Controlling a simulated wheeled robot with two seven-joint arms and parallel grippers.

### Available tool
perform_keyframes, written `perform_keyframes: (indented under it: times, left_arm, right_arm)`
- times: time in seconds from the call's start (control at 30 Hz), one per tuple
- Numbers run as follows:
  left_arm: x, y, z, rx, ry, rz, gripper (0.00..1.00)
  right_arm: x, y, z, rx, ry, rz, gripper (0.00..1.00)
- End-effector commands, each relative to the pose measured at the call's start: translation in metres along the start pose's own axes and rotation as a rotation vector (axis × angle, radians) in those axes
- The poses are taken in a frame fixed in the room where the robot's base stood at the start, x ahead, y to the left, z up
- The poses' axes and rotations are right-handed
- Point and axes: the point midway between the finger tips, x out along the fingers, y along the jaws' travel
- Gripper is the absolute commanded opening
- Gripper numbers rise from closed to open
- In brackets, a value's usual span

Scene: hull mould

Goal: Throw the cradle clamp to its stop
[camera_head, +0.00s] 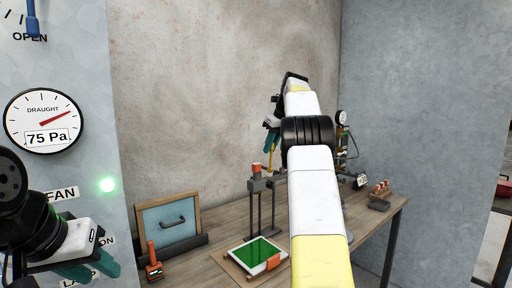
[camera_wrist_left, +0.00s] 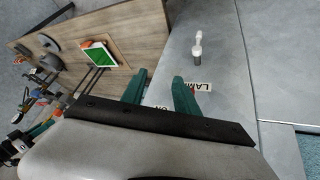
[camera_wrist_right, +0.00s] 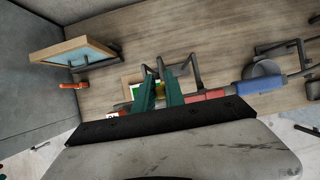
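A cradle on dark posts (camera_head: 274,205) stands on the bench, with an orange block (camera_head: 257,168) on top. A thin yellow lever (camera_head: 270,158) rises there, seemingly the clamp's handle. My right gripper (camera_head: 271,138) is over it, partly hidden by my right arm. In the right wrist view the fingers (camera_wrist_right: 160,82) are close together with yellow between them, so they appear shut on the lever. The clamp's stop cannot be made out. My left gripper (camera_wrist_left: 160,85) is open and empty, in front of the wall panel; it also shows in the head view (camera_head: 88,268).
A draught gauge (camera_head: 43,121) reads 75 Pa on the left panel, above a lit green lamp (camera_head: 107,184). Gauge fittings (camera_head: 342,130) stand behind my right arm.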

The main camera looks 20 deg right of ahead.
Motion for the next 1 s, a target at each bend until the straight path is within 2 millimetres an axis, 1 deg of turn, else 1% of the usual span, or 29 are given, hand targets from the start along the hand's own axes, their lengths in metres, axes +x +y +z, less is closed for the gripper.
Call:
perform_keyframes:
  times: [0.03, 0.1, 0.47, 0.57, 0.7, 1.0]
  left_arm:
    - [0.0, 0.0, 0.0, 0.0, 0.0, 0.0, 0.36]
    - [0.0, 0.0, 0.0, 0.0, 0.0, 0.0, 0.36]
    - [0.0, 0.0, 0.0, 0.0, 0.0, 0.0, 0.36]
    - [0.0, 0.0, 0.0, 0.0, 0.0, 0.0, 0.36]
    - [0.0, 0.0, 0.0, 0.0, 0.0, 0.0, 0.36]
    - [0.0, 0.0, 0.0, 0.0, 0.0, 0.0, 0.36]
  right_arm:
    - [0.001, 0.0, 0.0, -0.001, 0.0, 0.001, 0.22]
    - [0.001, 0.0, 0.0, -0.001, -0.001, 0.001, 0.36]
    - [-0.002, 0.0, 0.001, -0.001, -0.002, 0.0, 0.36]
    - [-0.01, -0.001, 0.001, -0.001, -0.004, -0.001, 0.36]
    - [-0.027, -0.001, 0.0, -0.001, -0.003, -0.001, 0.36]
    - [-0.051, 0.0, -0.001, 0.0, -0.002, 0.001, 0.36]
